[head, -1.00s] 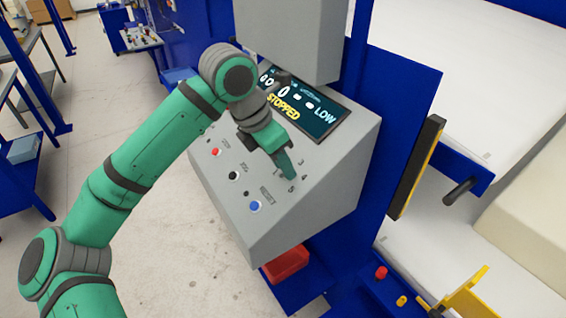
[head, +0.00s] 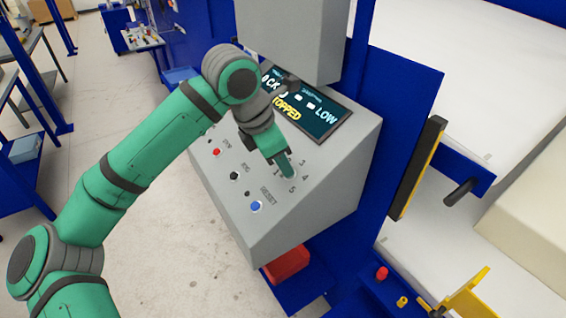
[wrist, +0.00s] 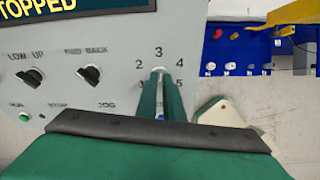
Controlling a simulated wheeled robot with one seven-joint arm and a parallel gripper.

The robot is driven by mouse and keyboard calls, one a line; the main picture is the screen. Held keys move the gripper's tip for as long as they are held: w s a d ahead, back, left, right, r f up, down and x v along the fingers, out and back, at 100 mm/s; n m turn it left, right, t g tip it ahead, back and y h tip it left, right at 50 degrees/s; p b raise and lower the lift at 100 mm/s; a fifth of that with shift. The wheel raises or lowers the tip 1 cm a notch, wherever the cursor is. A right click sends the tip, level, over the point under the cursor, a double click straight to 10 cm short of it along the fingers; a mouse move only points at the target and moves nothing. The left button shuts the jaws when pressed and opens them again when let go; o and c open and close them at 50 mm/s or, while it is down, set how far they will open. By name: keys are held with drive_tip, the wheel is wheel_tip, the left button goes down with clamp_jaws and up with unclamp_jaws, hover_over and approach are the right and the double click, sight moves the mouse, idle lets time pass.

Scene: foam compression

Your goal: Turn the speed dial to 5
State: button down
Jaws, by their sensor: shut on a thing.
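The speed dial (wrist: 158,72) is on the sloped grey control panel, inside a ring of numbers 1 to 5. In the wrist view my gripper (wrist: 160,92) reaches down over it with both fingers close together, shut on its knob. The fingers and my wrist cover most of the knob. Its visible top end lies just below the 3, but its exact pointing is hard to tell.
Two black selector knobs (wrist: 36,76) (wrist: 90,75) sit left of the dial. A blue button (head: 256,206), a black button (head: 234,176) and a red button (head: 216,152) line the panel's lower edge. The display (head: 310,112) reads LOW and a partly hidden STOPPED.

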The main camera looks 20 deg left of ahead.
drive_tip(key=m, duration=0.6)
drive_tip(key=shift+s+d+f+t+y, duration=0.1)
drive_tip(key=shift+s+f+t+y, duration=0.1)
drive_tip(key=shift+f+t+y, duration=0.15)
drive_tip(key=m, duration=0.2)
drive_tip(key=m+t, duration=0.1)
drive_tip(key=m, duration=0.2)
drive_tip(key=shift+s+m, duration=0.2)
drive_tip(key=shift+m, duration=0.1)
drive_tip(key=m, duration=0.5)
drive_tip(key=shift+s+f+t, duration=0.1)
drive_tip(key=shift+t, duration=0.25)
drive_tip(key=shift+f+m+h, duration=0.1)
drive_tip(key=shift+m+h, duration=0.45)
drive_tip(key=shift+m, duration=1.85)
drive_tip(key=shift+s, duration=0.1)
drive_tip(key=c, duration=1.9)
unclamp_jaws()
drive_tip(key=shift+a, duration=0.2)
drive_tip(key=shift+d, duration=0.25)
drive_tip(key=shift+a+t, duration=0.15)
drive_tip(key=shift+t, duration=0.15)
drive_tip(key=shift+r, duration=0.2)
